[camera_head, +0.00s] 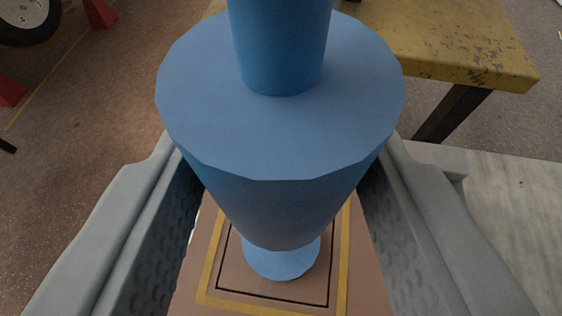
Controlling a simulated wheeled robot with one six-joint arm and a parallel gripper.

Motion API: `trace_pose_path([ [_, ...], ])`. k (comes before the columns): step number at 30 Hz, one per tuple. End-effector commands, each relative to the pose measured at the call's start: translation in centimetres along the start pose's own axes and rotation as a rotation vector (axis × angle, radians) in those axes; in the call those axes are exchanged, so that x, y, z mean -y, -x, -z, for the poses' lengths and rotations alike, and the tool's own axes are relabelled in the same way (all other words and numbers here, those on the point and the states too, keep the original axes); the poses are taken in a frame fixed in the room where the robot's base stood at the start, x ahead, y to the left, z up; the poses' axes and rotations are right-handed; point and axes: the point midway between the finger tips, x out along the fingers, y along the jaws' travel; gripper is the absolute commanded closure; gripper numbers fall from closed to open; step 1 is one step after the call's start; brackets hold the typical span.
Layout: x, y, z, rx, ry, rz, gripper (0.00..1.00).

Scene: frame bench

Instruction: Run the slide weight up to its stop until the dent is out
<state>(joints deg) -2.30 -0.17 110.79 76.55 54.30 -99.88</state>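A blue turned piece fills the middle of the camera_head view. It has a narrow round shaft (281,40) at the top, a wide faceted body (278,140) that tapers downward, and a small round foot (282,260) at the bottom. I cannot tell which part slides as the weight. My gripper (281,165) has one grey finger on each side of the wide body, which hides part of the fingers' inner faces. I cannot tell whether the fingers press on it or only stand around it. No dent shows; the body hides part of the panel below.
Beneath the foot is a brown panel (195,288) with a yellow square outline (342,262) and a dark inner line. A worn yellow bench (450,40) stands at the upper right, above a pale surface (520,220). A wheel (25,15) and red stands (100,12) are at the upper left.

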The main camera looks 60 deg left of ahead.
Motion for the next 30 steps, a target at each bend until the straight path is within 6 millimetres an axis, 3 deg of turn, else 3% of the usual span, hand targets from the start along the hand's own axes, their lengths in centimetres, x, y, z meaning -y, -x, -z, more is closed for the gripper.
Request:
trace_pose_path([
  [30, 0.0, -1.9, -4.5, 0.000, -0.001, 0.000, 0.93],
])
